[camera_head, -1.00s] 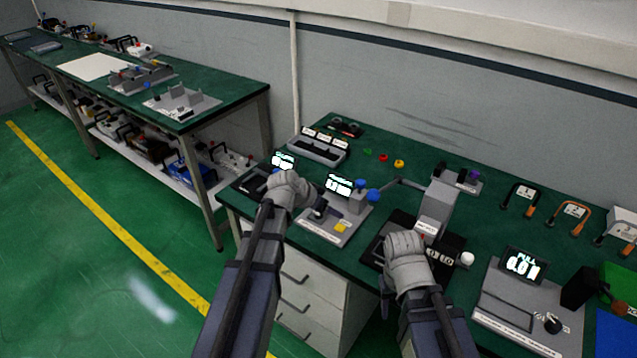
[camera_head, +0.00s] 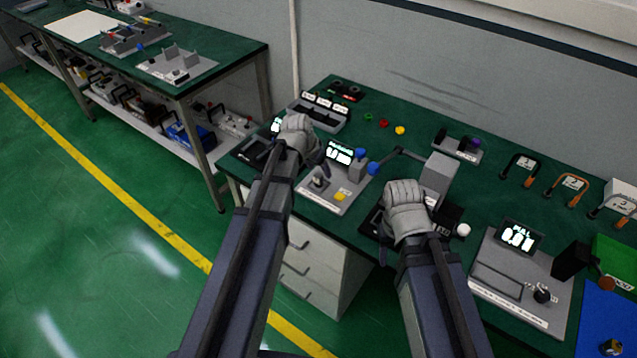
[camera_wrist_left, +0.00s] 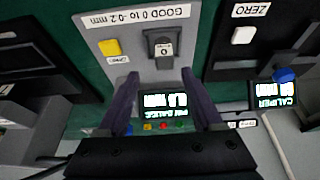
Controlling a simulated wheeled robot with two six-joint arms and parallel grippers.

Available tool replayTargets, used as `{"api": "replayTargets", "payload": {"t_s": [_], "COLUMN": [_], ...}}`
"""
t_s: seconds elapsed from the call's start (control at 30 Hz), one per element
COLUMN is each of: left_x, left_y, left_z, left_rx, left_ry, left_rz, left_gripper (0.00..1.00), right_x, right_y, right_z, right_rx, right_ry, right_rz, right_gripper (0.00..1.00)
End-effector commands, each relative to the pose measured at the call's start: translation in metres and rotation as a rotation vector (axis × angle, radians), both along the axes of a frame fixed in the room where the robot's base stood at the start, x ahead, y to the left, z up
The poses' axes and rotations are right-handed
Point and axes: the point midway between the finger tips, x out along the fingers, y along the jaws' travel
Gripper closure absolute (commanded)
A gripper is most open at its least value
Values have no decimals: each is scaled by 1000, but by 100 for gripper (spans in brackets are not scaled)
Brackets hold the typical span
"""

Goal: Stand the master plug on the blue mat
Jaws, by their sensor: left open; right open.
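A small dark upright piece with a white label (camera_wrist_left: 162,48), which looks like the master plug, stands in the grey pin gauge (camera_wrist_left: 185,25); it also shows in the head view (camera_head: 319,181). My left gripper (camera_wrist_left: 160,92) is open and empty, with the dark piece beyond and between its fingers, apart from them. In the head view my left gripper (camera_head: 318,158) is above the back left of that gauge. My right gripper (camera_head: 407,212) is over a black fixture, its fingers mostly hidden; it looks empty. The blue mat (camera_head: 604,318) lies at the lower right edge.
A small dark and yellow piece (camera_head: 612,347) sits on the mat's near part. A grey gauge with a display (camera_head: 520,285) and a black block (camera_head: 572,260) stand left of the mat. A green tray (camera_head: 615,256) is behind it. A jointed grey arm (camera_head: 438,175) rises mid-bench.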

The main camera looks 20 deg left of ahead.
Motion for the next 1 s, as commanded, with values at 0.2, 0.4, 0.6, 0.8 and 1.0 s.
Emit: {"api": "replayTargets", "payload": {"t_s": [0.2,0.4,0.6,0.8,1.0], "left_x": [1,7,15,16,16], "left_y": [1,4,3,2,2], "left_z": [-6,-28,-50,-50,-49], "left_rx": [0,0,0,0,0], "left_ry": [0,0,0,-1,-1], "left_rz": [0,0,-1,0,0], "left_gripper": [32,32,32,32,44], "right_x": [0,0,0,0,0], "right_y": [0,0,0,0,0], "right_z": [-6,-28,-50,-50,-49], "right_rx": [0,0,0,0,0], "right_ry": [0,0,0,0,0], "right_rz": [0,0,0,0,0], "right_gripper": [50,50,50,50,50]}}
